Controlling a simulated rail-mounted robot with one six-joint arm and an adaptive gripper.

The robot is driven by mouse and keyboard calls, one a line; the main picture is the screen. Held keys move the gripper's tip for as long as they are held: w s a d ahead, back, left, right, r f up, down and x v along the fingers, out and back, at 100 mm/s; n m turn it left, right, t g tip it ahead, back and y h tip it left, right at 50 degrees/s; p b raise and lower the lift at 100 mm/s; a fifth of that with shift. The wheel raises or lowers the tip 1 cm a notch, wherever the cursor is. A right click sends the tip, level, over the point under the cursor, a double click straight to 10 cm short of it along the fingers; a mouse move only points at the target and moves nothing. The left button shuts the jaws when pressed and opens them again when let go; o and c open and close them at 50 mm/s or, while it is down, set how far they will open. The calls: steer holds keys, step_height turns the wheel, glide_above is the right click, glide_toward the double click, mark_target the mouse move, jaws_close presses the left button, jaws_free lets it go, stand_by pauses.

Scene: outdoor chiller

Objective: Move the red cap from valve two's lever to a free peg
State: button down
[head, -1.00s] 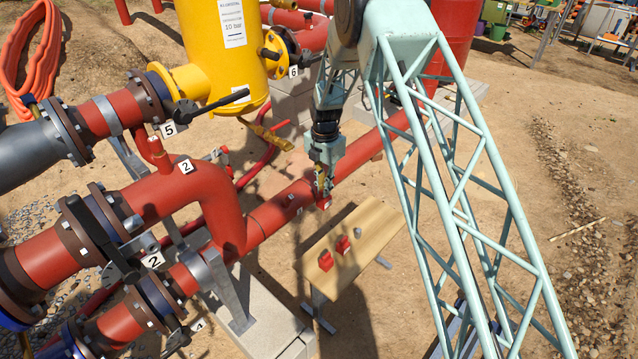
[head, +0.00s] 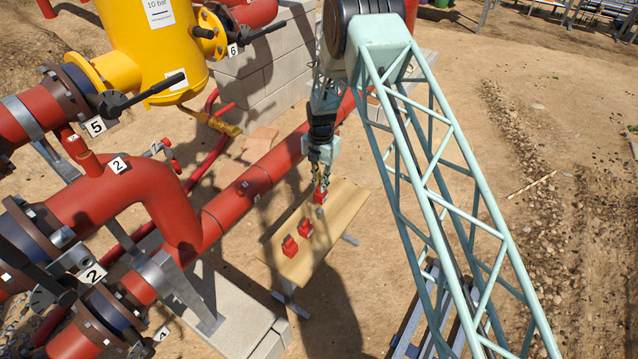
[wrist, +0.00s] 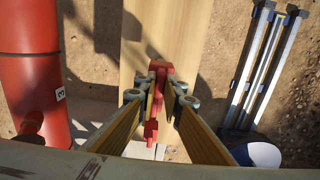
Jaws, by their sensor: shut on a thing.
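My gripper (head: 321,188) is shut on a red cap (head: 320,197), held at the far end of a pale wooden board (head: 342,208). In the wrist view the red cap (wrist: 158,70) sits between the two fingertips. A small grey peg (head: 319,212) shows on the board just below the held cap. Two other red caps (head: 290,246) (head: 305,228) sit on the board nearer the camera. I cannot tell whether the held cap touches a peg.
A thick red pipe (head: 245,187) runs along the left of the board; it also shows in the wrist view (wrist: 30,80). A yellow vessel (head: 150,45) and levers five (head: 145,95) and six (head: 262,30) stand behind. Open sand lies to the right.

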stand_by(0.6)
steer(key=shift+f+b, duration=1.5)
steer(key=shift+f, duration=1.35)
steer(key=shift+f, duration=0.25)
steer(key=shift+f+b, duration=0.9)
steer(key=shift+f, duration=0.45)
steer(key=shift+f+b, duration=0.6)
steer(key=shift+f, duration=0.65)
steer(key=c, duration=2.7)
jaws_free()
steer(key=shift+o, duration=0.8)
steer(key=o, duration=0.4)
steer(key=shift+c, duration=0.2)
steer(key=shift+r, duration=0.15)
